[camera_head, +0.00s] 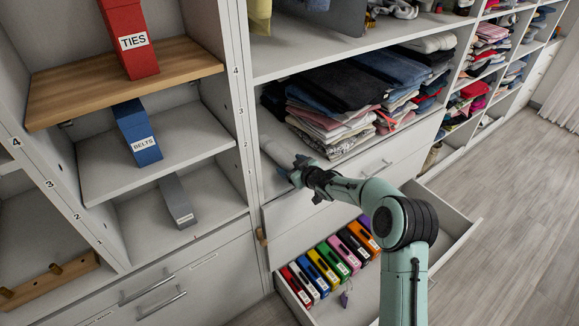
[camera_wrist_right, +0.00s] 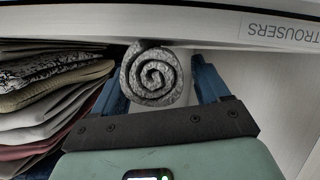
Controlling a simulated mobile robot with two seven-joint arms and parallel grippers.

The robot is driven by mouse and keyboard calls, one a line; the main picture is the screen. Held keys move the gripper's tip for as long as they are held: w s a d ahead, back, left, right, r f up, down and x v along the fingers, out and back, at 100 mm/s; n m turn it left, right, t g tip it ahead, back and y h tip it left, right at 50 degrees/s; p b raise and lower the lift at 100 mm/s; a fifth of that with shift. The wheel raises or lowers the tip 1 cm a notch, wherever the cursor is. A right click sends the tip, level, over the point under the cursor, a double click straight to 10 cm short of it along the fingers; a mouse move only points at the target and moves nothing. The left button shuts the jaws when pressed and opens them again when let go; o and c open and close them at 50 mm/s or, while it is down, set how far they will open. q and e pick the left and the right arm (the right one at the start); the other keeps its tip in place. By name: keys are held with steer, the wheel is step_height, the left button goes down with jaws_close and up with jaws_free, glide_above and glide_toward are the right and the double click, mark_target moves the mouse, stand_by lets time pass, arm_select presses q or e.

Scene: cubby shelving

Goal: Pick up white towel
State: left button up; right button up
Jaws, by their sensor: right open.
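The white towel (camera_wrist_right: 153,76) is a tight roll, its spiral end facing the right wrist view. In the head view the pale rolled towel (camera_head: 275,149) lies on the shelf beside the folded clothes, its near end close to my gripper. My right gripper (camera_head: 294,168) reaches in at the shelf's front edge. In the right wrist view the gripper (camera_wrist_right: 160,88) is open, with one blue finger on each side of the roll. I cannot tell whether the fingers touch it. My left gripper is not in view.
Folded clothes (camera_head: 335,105) are stacked right beside the towel. A cubby wall (camera_head: 240,110) stands close on its other side. Below, an open drawer (camera_head: 440,233) holds several coloured boxes (camera_head: 340,253). A shelf edge with a TROUSERS label (camera_wrist_right: 280,30) shows in the wrist view.

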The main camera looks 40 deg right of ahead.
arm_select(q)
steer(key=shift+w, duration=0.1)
arm_select(e)
steer(key=shift+x, duration=0.8)
